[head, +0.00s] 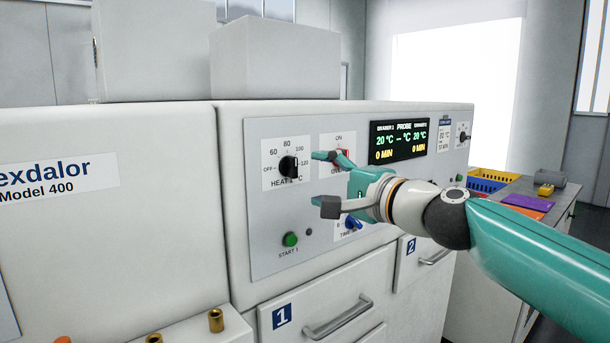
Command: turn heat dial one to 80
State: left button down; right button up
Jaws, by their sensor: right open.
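Heat dial one is a black knob (288,166) on a white scale plate marked OFF, 60, 80, 100 and 120, with HEAT 1 below it. It is on the grey control panel (265,225). The knob's exact setting is too small to read surely. My right gripper (322,181) comes in from the right. It is open and empty, its fingers one above the other. It appears just to the right of the dial in the picture; I cannot tell its distance from the panel. It partly hides the ON switch plate and the time dial (353,222). My left gripper is not in view.
A green START 1 button (290,240) sits below the dial. A black display (398,140) reads 20 °C and 0 MIN. Drawer one (320,300) with its handle is below the panel. Yellow and blue bins and a side table (545,188) stand at the right.

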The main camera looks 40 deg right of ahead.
jog(key=s, duration=0.3)
jog(key=shift+s+d+f, duration=0.1)
jog(key=shift+s+d, duration=0.05)
jog(key=shift+s, duration=0.15)
dwell(0.3)
